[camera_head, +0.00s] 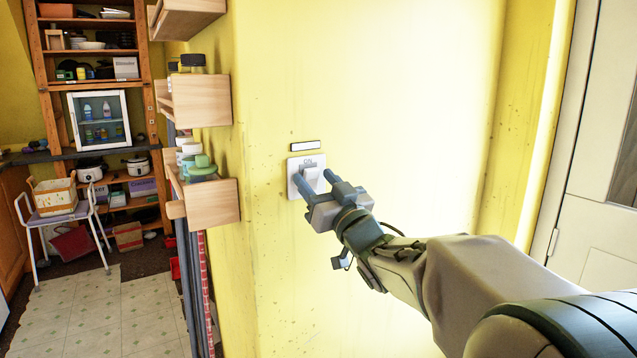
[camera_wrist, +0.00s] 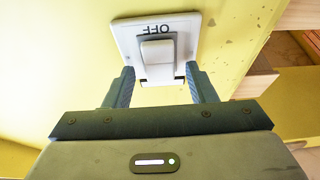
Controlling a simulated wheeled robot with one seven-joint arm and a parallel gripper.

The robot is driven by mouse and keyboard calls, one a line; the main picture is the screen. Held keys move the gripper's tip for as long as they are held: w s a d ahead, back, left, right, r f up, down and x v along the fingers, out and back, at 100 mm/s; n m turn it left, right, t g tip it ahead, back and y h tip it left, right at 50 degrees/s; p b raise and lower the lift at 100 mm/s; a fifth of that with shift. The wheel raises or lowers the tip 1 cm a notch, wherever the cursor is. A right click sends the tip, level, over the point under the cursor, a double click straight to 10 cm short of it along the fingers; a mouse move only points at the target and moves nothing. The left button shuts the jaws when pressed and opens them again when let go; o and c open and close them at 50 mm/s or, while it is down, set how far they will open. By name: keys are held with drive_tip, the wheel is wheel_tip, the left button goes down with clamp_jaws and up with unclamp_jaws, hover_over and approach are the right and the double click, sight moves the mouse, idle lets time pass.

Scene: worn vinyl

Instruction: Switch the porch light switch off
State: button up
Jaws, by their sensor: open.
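The porch light switch (camera_head: 293,165) is a white plate on the yellow wall, with "ON" printed at its top. A pale lever (camera_head: 311,175) stands out from its middle, partly hidden by my gripper. In the wrist view the plate (camera_wrist: 124,38) appears upside down, with "OFF" at the picture's top and the white lever (camera_wrist: 157,51) below it. I cannot tell for sure which way the lever is tipped. My gripper (camera_head: 317,183) is open and empty, close to the switch. In the wrist view its fingertips (camera_wrist: 159,74) lie on either side of the lever's lower end; contact is unclear.
A small blank label (camera_head: 305,146) is above the switch. Wooden wall shelves (camera_head: 212,203) with cups and jars jut out to the left. A pale door (camera_head: 585,235) is at the right. A tall shelf unit and a white stool (camera_head: 62,215) stand further back.

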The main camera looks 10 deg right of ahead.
drive_tip(key=b+v, duration=0.2)
drive_tip(key=v, duration=1.1)
drive_tip(key=shift+s+d, duration=0.15)
drive_tip(key=shift+s, duration=0.2)
drive_tip(key=shift+f, duration=0.1)
wheel_tip(320, 180, down, 10)
drive_tip(key=d+m+g+h+p, duration=0.3)
drive_tip(key=m+g+h+p, duration=0.15)
drive_tip(key=g+h, duration=0.35)
drive_tip(key=s+a+f+g+p, duration=0.1)
drive_tip(key=s+a+f+g, duration=0.1)
drive_tip(key=s, duration=0.3)
drive_tip(key=s+a+f+g+p, duration=0.1)
drive_tip(key=s+a+f+g, duration=0.1)
drive_tip(key=s+f+g, duration=0.1)
drive_tip(key=s+a+f+g+y+p, duration=0.1)
drive_tip(key=s+a+f+g, duration=0.2)
drive_tip(key=s+g, duration=0.2)
drive_tip(key=shift+s+n, duration=0.35)
drive_tip(key=shift+s, duration=0.5)
